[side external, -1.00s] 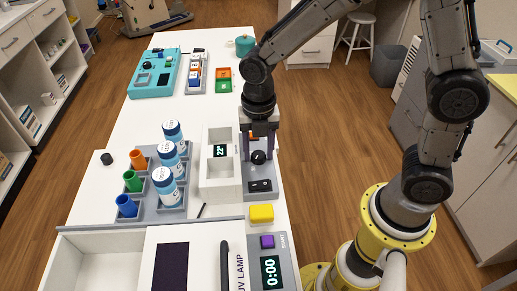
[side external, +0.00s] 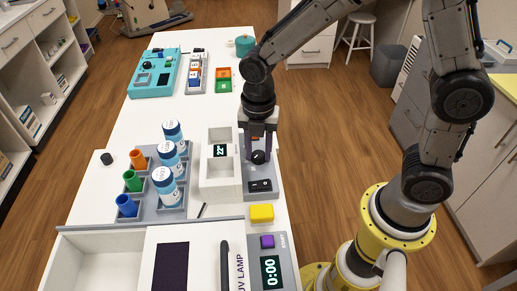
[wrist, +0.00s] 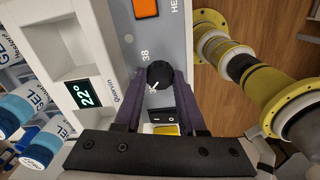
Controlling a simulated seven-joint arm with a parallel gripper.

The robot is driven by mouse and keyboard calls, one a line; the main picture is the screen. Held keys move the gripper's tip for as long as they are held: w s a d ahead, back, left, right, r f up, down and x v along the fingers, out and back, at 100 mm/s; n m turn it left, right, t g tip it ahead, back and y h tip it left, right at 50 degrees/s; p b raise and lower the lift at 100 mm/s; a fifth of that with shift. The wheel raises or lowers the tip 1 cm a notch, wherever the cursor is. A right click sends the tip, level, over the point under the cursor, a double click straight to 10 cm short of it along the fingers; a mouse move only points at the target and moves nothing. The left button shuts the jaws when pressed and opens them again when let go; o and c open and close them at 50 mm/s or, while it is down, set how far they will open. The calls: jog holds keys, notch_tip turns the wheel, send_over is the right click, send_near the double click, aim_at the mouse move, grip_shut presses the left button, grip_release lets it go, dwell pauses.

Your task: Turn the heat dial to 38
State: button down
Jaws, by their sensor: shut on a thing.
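The heat dial (wrist: 159,75) is a round black knob with a white pointer mark on a grey panel. A printed 38 stands just above it in the wrist view; another label by the pointer is too small to read. My gripper (wrist: 160,80) has its two dark purple fingers on either side of the knob, shut on it. In the side view the dial (side external: 258,157) shows beneath my gripper (side external: 258,152). The display (wrist: 84,93) on the white block left of the panel reads 22°.
A black rocker switch (side external: 260,185) sits close in front of the dial. A yellow block (side external: 262,213) and a purple button (side external: 267,241) lie nearer. An orange button (wrist: 145,8) is on the panel. Blue-and-white gel bottles (side external: 164,180) stand left of the block.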

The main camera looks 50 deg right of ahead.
jog(key=m, duration=0.5)
jog(key=shift+r+m, duration=0.1)
jog(key=shift+m, duration=0.2)
jog(key=m, duration=1)
jog(key=shift+m, duration=0.4)
jog(key=m, duration=0.4)
jog(key=shift+m, duration=0.3)
jog(key=c, duration=0.8)
grip_release()
jog(key=shift+o, duration=0.2)
